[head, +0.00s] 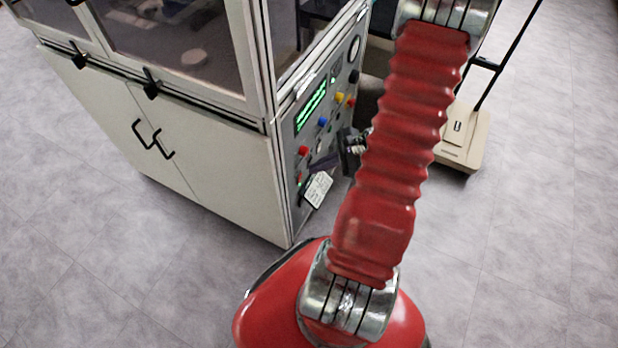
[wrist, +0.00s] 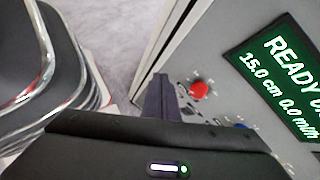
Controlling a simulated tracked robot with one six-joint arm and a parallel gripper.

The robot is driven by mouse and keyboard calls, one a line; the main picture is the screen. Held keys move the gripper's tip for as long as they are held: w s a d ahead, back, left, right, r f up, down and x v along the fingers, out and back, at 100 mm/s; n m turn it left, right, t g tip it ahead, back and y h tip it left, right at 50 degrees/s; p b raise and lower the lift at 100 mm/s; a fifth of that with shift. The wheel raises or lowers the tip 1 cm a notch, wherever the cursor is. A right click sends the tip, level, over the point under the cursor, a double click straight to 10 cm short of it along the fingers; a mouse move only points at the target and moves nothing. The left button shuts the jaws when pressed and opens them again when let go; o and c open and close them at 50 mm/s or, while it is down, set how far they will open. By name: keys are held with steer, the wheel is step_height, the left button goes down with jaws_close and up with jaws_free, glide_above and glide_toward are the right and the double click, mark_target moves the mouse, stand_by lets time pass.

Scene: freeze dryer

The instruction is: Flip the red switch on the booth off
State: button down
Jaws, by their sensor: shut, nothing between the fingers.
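The booth's grey control panel (head: 292,115) is on the right end of the white cabinet. A round red control (head: 303,150) sits below the green display; a round red control also shows in the wrist view (wrist: 200,90). A smaller red spot (head: 299,176) is lower on the panel, too small to make out. I cannot tell which is the switch or its position. In the wrist view my gripper (wrist: 162,98) is shut and empty, just left of the red control.
The panel also has a blue button (head: 323,122), a yellow button (head: 339,97) and a white tag (head: 318,188) hanging low. The green display reads READY in the wrist view (wrist: 285,80). A beige-based stand (head: 462,140) is behind my arm. The floor in front is clear.

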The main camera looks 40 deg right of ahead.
steer(key=s+d+f+m+t+h, duration=0.1)
steer(key=s+d+f+m, duration=0.1)
steer(key=d+f+m, duration=0.1)
steer(key=s+d+f+m+t+h, duration=0.1)
steer(key=s+d+f+m, duration=0.1)
steer(key=f+m, duration=0.3)
step_height(320, 180, down, 3)
steer(key=shift+s+d+t+h, duration=0.3)
steer(key=shift+d, duration=0.35)
steer(key=shift+w, duration=0.1)
glide_toward(300, 179)
step_height(300, 179, down, 4)
steer(key=w, duration=0.3)
steer(key=shift+w+a+r, duration=0.3)
steer(key=shift+w+a, duration=0.25)
steer(key=shift+a, duration=0.15)
